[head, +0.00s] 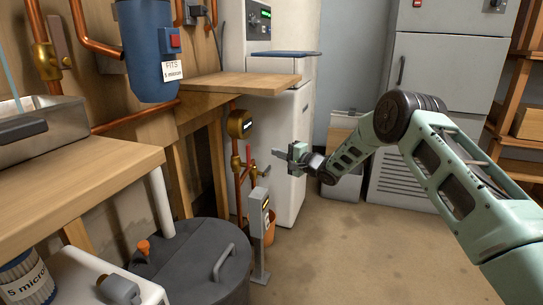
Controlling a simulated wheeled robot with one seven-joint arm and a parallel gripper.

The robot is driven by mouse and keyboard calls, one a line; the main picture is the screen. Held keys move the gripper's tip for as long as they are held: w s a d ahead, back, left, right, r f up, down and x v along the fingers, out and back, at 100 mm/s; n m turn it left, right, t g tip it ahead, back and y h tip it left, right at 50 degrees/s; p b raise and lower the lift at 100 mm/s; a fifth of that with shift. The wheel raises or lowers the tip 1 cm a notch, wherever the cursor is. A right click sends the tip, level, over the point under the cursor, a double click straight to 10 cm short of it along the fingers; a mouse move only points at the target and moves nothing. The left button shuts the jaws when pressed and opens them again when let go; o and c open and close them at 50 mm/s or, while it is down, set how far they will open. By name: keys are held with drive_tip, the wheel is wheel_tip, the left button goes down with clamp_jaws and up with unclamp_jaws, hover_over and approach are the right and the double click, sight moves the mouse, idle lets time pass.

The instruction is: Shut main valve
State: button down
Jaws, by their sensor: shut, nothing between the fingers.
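My gripper (277,153) is shut and empty at the end of my green arm, in front of the white cabinet. A brass valve body (237,164) sits on the copper pipe to its left, below a round brass meter (239,123). A thin red handle or pipe (246,172) shows beside the valve. My gripper is to the right of these parts and appears apart from them. No label marks the main valve, and the valve's exact position is too small to tell.
A grey post with a display (259,222) stands below my gripper, with an orange bucket (270,228) behind it. A dark round tank (195,265) is at the lower left. A wooden shelf (240,83) juts out above. The floor (345,250) is clear to the right.

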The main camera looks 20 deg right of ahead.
drive_tip(key=w+a+b, duration=0.3)
drive_tip(key=a+b, duration=0.3)
drive_tip(key=a, duration=0.1)
drive_tip(key=shift+w, duration=0.3)
idle(0.3)
